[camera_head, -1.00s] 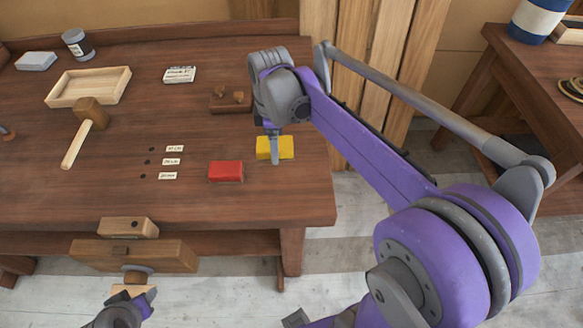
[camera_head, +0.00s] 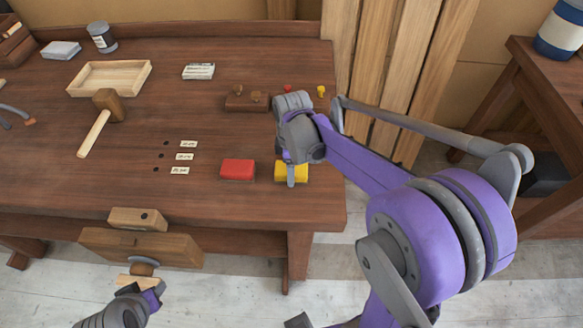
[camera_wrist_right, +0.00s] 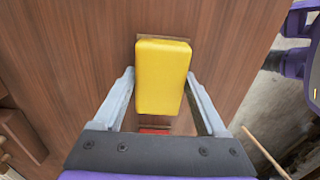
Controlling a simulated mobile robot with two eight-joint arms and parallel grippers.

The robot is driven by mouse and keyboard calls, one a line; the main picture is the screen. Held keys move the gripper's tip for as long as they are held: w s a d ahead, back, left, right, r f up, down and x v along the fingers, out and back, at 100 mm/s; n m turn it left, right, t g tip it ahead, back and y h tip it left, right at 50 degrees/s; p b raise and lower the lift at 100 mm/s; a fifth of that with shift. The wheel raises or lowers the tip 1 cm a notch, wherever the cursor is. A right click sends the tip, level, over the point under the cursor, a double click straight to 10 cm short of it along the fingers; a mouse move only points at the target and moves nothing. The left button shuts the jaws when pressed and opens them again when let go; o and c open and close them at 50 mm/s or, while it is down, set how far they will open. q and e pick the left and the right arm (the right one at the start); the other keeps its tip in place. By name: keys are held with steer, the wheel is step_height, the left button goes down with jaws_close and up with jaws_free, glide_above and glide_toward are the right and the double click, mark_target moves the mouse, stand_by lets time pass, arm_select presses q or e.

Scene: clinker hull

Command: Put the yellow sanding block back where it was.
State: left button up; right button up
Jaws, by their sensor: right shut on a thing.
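The yellow sanding block (camera_head: 297,172) is near the bench's front right corner, just right of a red block (camera_head: 238,169). My right gripper (camera_head: 291,178) is shut on the yellow block from above. In the right wrist view the yellow block (camera_wrist_right: 162,76) sits between the two grey fingers of my right gripper (camera_wrist_right: 163,95), with a brown underside edge showing. I cannot tell whether it touches the bench top. My left gripper (camera_head: 146,294) is low at the bottom left, in front of the bench vise; its fingers are too small to read.
The bench (camera_head: 120,185) carries a mallet (camera_head: 108,107), a wooden tray (camera_head: 110,78), a brown block with knobs (camera_head: 247,98) and several labels beside small holes (camera_head: 182,157). A wooden vise (camera_head: 140,245) juts from the front. Small red and yellow items (camera_head: 321,91) stand at the back right.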

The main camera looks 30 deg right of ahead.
steer(key=shift+f, duration=0.15)
steer(key=o, duration=1.2)
steer(key=shift+o, duration=0.2)
steer(key=shift+r, duration=0.35)
step_height(320, 180, up, 11)
steer(key=s+a+f+m+t, duration=0.2)
steer(key=s+m, duration=0.2)
steer(key=s+a+f+m+t, duration=0.2)
steer(key=s+f+m, duration=0.1)
steer(key=s, duration=0.2)
steer(key=s+a+f+m+t+p, duration=0.1)
steer(key=s+a+f+m, duration=0.2)
steer(key=s+m, duration=0.1)
steer(key=shift+s+m+t, duration=0.3)
steer(key=shift+s+t, duration=0.1)
steer(key=shift+s, duration=0.1)
